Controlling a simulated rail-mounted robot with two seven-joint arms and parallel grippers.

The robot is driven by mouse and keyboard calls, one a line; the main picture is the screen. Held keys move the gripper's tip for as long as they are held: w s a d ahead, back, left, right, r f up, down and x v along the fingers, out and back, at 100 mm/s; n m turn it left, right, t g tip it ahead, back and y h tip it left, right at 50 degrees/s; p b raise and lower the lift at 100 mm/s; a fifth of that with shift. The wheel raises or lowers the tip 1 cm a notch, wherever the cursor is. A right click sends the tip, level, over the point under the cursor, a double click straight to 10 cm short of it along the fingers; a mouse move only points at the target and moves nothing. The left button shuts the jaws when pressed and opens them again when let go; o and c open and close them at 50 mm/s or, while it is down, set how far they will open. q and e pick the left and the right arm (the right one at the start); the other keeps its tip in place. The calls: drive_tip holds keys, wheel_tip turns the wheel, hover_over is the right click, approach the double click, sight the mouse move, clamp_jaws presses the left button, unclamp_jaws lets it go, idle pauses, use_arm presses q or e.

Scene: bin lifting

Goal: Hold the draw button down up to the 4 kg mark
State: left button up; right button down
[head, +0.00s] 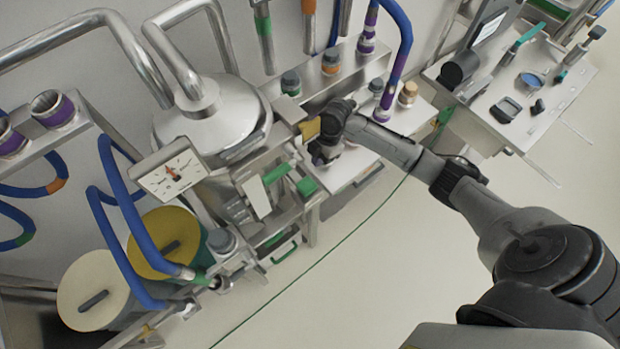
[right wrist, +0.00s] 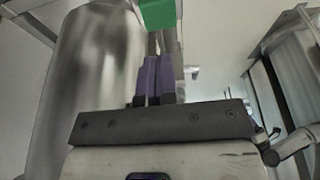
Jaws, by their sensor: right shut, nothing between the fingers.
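A white dial gauge (head: 172,174) with a red needle stands in front of the steel vessel (head: 213,122). Its numbers are too small to read. Two green parts show below the vessel, a longer one (head: 276,174) and a shorter one (head: 306,187); I cannot tell which is the draw button. My right gripper (head: 318,158) is just above the shorter green part. In the right wrist view its purple fingers (right wrist: 156,78) are together and empty, with a green block (right wrist: 158,13) past their tips. I cannot tell whether they touch it. My left gripper is not in view.
Blue hoses (head: 125,225) hang at the left, by a yellow-lidded drum (head: 172,243) and a cream-lidded drum (head: 95,290). Several jars stand behind my right arm. A side table (head: 545,125) with tools is at the upper right. A green cable (head: 335,245) crosses the open floor.

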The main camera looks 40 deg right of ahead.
sight(308, 185)
drive_tip(key=x, duration=0.9)
drive_tip(key=shift+a, duration=0.1)
drive_tip(key=shift+a+f, duration=0.15)
drive_tip(key=shift+f, duration=0.35)
